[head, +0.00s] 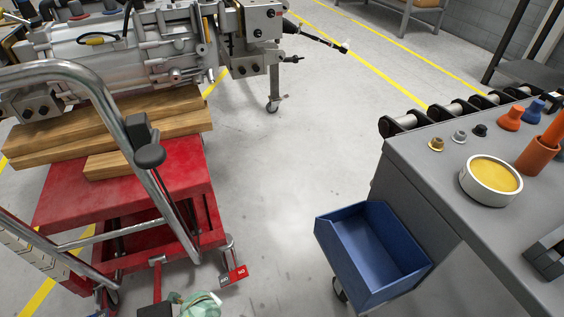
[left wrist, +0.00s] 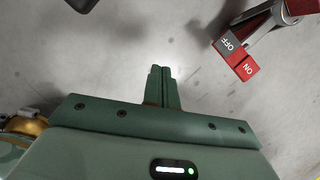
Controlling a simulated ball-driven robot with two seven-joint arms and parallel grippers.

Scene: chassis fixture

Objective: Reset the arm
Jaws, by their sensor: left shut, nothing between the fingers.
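My left gripper (left wrist: 165,72) shows in the left wrist view. Its two green fingers are together, with nothing between them, above bare grey floor. In the head view, a pale green part of my left arm (head: 200,305) shows at the bottom edge, beside the red lift cart (head: 180,180). The red ON/OFF pedal (head: 233,276) of the cart is just right of and above that part. The pedal also shows at the upper right of the left wrist view (left wrist: 236,55), apart from the fingers. My right gripper is not in view.
The cart carries wooden blocks (head: 110,125) and stands under a large metal assembly (head: 120,50). Its chrome handle (head: 150,190) rises at the left. At the right is a grey workbench (head: 430,180) with a blue bin (head: 370,250). The floor between them is clear.

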